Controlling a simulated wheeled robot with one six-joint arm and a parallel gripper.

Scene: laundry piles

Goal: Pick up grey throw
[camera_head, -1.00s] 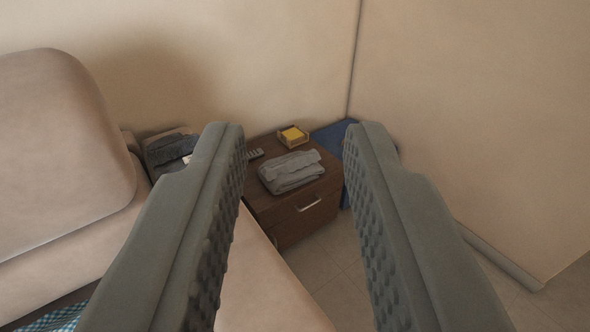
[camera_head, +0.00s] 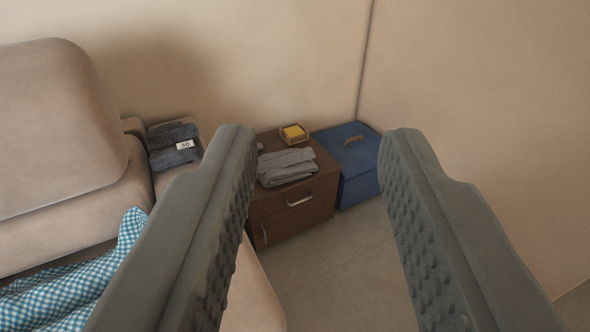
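A folded grey throw (camera_head: 287,167) lies on top of a dark brown cabinet (camera_head: 293,208) with a silver handle, in the corner area of the room. My gripper (camera_head: 318,140) is open and empty. Its two grey fingers stand wide apart in the foreground, and the throw shows between them, farther off and nearer the left finger. Neither finger touches the throw. The left finger hides part of the cabinet's left side.
A small holder with yellow contents (camera_head: 293,134) stands behind the throw. A blue lidded box (camera_head: 352,170) is right of the cabinet. A beige sofa (camera_head: 70,130) holds dark folded cloth (camera_head: 174,146) and blue checked cloth (camera_head: 75,290). Tiled floor (camera_head: 335,270) is clear in front.

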